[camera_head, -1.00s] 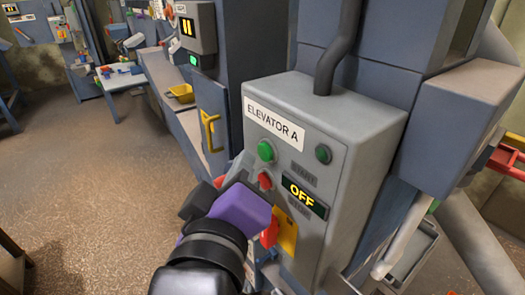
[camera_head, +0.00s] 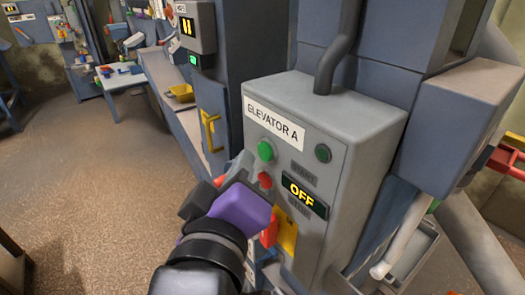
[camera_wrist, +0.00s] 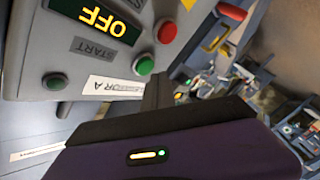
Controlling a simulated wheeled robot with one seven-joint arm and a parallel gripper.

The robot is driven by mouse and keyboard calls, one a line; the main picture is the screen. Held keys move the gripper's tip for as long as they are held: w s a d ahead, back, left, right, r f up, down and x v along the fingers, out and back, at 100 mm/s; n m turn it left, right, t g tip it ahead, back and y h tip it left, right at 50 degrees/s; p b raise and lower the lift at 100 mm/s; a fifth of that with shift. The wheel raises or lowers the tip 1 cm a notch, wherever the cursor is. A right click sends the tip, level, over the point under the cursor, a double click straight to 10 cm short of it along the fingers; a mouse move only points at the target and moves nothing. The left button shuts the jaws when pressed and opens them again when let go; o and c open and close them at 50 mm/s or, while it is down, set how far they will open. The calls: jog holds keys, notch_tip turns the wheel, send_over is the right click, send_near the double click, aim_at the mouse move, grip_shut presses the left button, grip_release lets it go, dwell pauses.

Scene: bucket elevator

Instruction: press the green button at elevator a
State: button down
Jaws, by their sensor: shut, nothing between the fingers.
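The grey control box (camera_head: 370,135) labelled "ELEVATOR A" stands in front of my arm. Its green button (camera_head: 265,151) is on the front face, above a red button (camera_head: 265,180). The green button also shows in the wrist view (camera_wrist: 145,66). My gripper (camera_head: 243,160) is shut and empty, with its grey fingers just left of the green button. In the wrist view my gripper (camera_wrist: 158,90) has its tips close to the green button; whether they touch it I cannot tell. The display (camera_head: 305,196) reads "OFF".
A dark round lamp (camera_head: 323,153) sits right of the green button. A red switch handle (camera_head: 269,232) on a yellow plate (camera_head: 287,235) is lower on the box, close to my wrist. A second machine with a lit panel (camera_head: 195,28) stands behind. Open floor (camera_head: 90,190) lies at left.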

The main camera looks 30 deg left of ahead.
dwell(0.7)
jog(key=shift+w+d+p, duration=0.15)
jog(key=shift+w+p, duration=0.15)
jog(key=shift+w, duration=0.1)
jog(key=shift+w+d, duration=0.2)
jog(key=shift+w, duration=0.3)
dwell(0.9)
jog(key=shift+s, duration=0.1)
jog(key=shift+s+a, duration=0.35)
jog(key=shift+s, duration=0.4)
jog(key=shift+s+a, duration=0.3)
jog(key=shift+s, duration=0.5)
jog(key=shift+s+a, duration=0.35)
jog(key=shift+s, duration=0.4)
jog(key=shift+s+a, duration=0.3)
jog(key=shift+s, duration=0.5)
